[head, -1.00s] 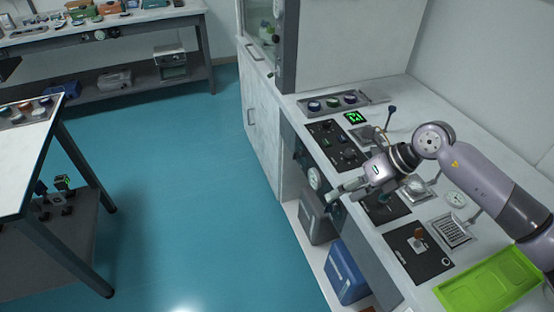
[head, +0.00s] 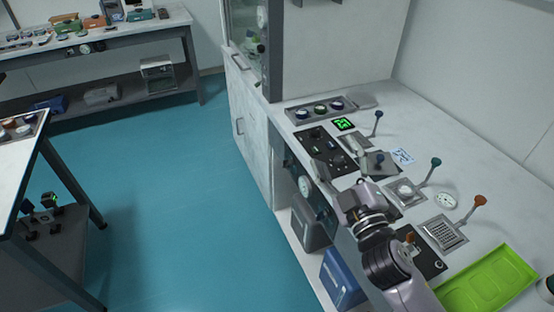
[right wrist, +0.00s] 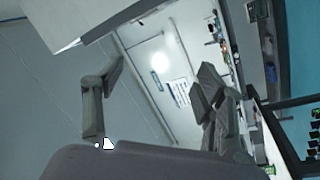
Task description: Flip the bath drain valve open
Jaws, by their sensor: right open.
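Three levers stand on the bench at the right of the head view: one with a dark blue knob (head: 378,115), one with a teal knob (head: 435,162) and one with an orange knob (head: 480,200). The orange lever rises beside a square grated plate (head: 445,233). I cannot read any label, so I cannot tell which is the bath drain valve. My right gripper (head: 352,168) is open above the bench near the black panels, left of the teal and orange levers and apart from them. The right wrist view shows its spread fingers (right wrist: 155,100) with nothing between them. My left gripper is out of view.
A black switch panel (head: 325,150), a small green display (head: 344,124) and a tray with round caps (head: 320,110) lie farther back. A bright green tray (head: 490,280) lies at the near right. A white wall (head: 500,80) rises behind the bench.

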